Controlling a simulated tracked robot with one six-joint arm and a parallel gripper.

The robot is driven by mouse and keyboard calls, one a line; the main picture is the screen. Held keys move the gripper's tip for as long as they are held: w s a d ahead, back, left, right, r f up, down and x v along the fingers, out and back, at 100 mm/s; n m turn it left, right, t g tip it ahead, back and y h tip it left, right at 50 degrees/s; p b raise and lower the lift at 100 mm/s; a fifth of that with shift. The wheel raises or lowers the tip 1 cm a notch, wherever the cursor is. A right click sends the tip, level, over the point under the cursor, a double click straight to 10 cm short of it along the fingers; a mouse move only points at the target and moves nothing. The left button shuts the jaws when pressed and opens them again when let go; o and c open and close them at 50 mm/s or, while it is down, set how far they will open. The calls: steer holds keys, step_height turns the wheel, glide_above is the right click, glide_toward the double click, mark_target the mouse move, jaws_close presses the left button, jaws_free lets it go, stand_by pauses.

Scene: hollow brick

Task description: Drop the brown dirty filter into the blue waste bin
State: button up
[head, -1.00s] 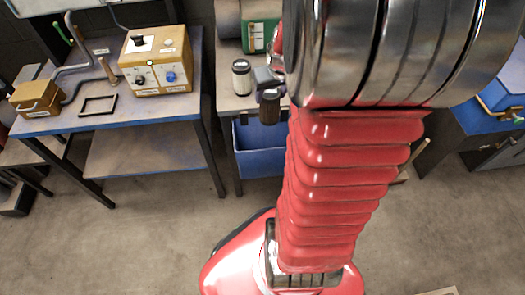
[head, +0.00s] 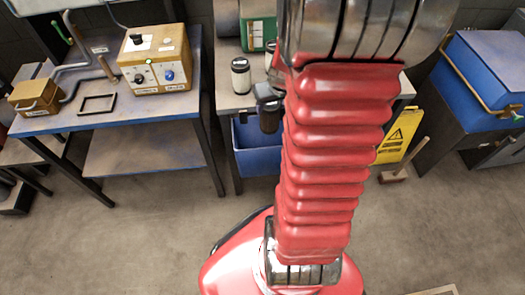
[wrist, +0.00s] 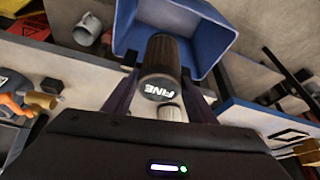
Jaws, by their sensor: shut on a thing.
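The brown dirty filter (head: 269,120) is a dark cylinder hanging upright below my gripper (head: 268,96) in the head view. In the wrist view my gripper (wrist: 160,100) is shut on the filter (wrist: 160,62), whose end reads "FINE". The blue waste bin (head: 257,158) stands below the front edge of the middle table, partly hidden by my arm. In the wrist view the bin's open mouth (wrist: 205,45) lies behind the filter. In the head view the filter overlaps the bin's upper part; I cannot tell whether it is inside the rim.
A white-sided filter with a dark cap (head: 240,76) stands on the middle table (head: 228,101), left of my gripper. A yellow control box (head: 154,60) stands on the left table. A yellow warning sign (head: 398,137) and a broom (head: 395,175) are at right. Open floor lies in front.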

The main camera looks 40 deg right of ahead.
steer(key=o, duration=1.8)
steer(key=v, duration=1.3)
steer(key=shift+s+r, duration=0.25)
steer(key=shift+a, duration=0.1)
